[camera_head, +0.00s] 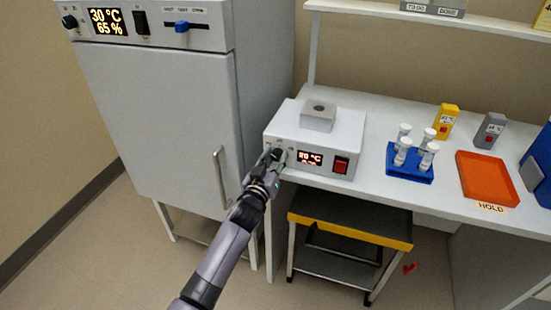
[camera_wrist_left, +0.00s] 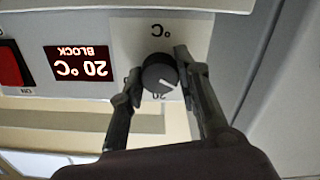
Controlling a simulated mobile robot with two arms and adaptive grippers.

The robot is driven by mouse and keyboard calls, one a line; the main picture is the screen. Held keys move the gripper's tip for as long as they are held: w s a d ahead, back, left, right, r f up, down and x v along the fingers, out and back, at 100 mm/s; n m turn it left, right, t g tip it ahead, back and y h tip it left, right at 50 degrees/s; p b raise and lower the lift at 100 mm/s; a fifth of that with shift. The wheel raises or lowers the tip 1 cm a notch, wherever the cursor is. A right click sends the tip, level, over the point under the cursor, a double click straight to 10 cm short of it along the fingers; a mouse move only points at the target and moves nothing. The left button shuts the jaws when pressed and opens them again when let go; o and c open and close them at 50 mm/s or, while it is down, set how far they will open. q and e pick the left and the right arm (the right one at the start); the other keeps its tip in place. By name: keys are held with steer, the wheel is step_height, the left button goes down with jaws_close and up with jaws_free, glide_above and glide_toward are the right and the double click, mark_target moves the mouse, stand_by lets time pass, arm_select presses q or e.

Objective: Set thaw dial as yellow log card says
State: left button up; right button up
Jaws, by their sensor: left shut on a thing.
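A white block heater (camera_head: 315,142) with a grey block on top stands at the left end of the bench. Its dark round dial (camera_wrist_left: 160,72) has a white pointer line. My left gripper (camera_head: 271,156) is at the heater's front, its two fingers shut on the dial from both sides in the left wrist view (camera_wrist_left: 158,75). The heater's display (camera_wrist_left: 80,63) reads 20 °C, upside down in that view. A yellow card (camera_head: 542,17) is cut off at the top right edge of the head view; its text is not readable. My right gripper is not in view.
A red switch (camera_head: 341,165) is beside the display. A tall grey cabinet (camera_head: 160,120) stands left, its display showing 30 °C and 65 %. A blue rack (camera_head: 408,168) with several white-capped vials and an orange tray (camera_head: 487,180) are on the bench. A step stool (camera_head: 350,228) stands below.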

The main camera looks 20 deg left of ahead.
arm_select(q)
steer(key=shift+m, duration=0.3)
steer(key=m, duration=1.1)
steer(key=shift+m, duration=0.4)
steer(key=m, duration=1.1)
steer(key=shift+m, duration=0.4)
steer(key=o, duration=1.1)
steer(key=shift+d+f, duration=0.1)
steer(key=shift+o, duration=0.2)
